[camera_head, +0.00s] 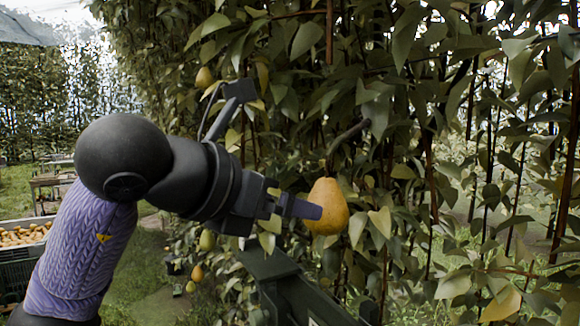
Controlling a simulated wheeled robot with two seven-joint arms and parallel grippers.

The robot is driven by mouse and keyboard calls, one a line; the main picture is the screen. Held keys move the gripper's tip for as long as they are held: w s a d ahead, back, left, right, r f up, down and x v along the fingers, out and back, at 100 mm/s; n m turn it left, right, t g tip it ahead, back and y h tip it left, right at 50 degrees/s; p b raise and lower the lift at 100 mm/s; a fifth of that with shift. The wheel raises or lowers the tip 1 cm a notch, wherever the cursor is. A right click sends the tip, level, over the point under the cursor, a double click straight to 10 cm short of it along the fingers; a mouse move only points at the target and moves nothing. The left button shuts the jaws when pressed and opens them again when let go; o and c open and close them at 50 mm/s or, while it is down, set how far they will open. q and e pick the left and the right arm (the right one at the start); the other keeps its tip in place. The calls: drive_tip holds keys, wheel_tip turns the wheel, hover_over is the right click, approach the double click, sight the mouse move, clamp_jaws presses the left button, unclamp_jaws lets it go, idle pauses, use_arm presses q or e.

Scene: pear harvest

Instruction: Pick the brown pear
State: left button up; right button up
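A large yellow-brown pear (328,208) hangs from the foliage near the middle of the head view. Its stem runs up into the leaves. My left gripper (304,208) reaches in from the left, level with the pear. A purple-grey fingertip meets or overlaps the pear's left side in the picture; I cannot tell whether it touches. The second finger is not clearly visible, so I cannot tell the opening. My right gripper is not in view.
Smaller pears hang at the upper left (204,77) and below my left wrist (207,240). Dense leaves and thin stems surround the large pear. A dark crate of fruit (18,262) stands at the far left. A dark angular bar (292,287), of unclear origin, crosses bottom centre.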

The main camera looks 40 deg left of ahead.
sight(326, 236)
use_arm(q)
drive_tip(key=p+x, duration=0.1)
drive_tip(key=x, duration=0.4)
drive_tip(key=p+x, duration=0.1)
drive_tip(key=x, duration=0.2)
drive_tip(key=shift+w+r+p, duration=0.15)
drive_tip(key=shift+w+p, duration=0.15)
drive_tip(key=shift+w, duration=0.15)
drive_tip(key=shift+w+d, duration=0.1)
drive_tip(key=shift+d, duration=0.05)
drive_tip(key=shift+f, duration=0.2)
drive_tip(key=shift+c, duration=1.4)
drive_tip(key=c, duration=0.8)
drive_tip(key=shift+s+d+r+g+p, duration=0.25)
drive_tip(key=shift+g+p, duration=0.15)
drive_tip(key=shift+p, duration=0.35)
drive_tip(key=shift+s+n, duration=0.15)
drive_tip(key=shift+n, duration=0.15)
drive_tip(key=shift+f, duration=0.2)
drive_tip(key=shift+s+d+r+g+p, duration=0.2)
drive_tip(key=shift+s+r+g+p, duration=0.1)
drive_tip(key=shift+g+p, duration=0.45)
drive_tip(key=shift+s+d+n+h+p, duration=0.1)
drive_tip(key=shift+n+h+p, duration=0.2)
drive_tip(key=shift+s+f, duration=0.1)
drive_tip(key=shift+f, duration=0.1)
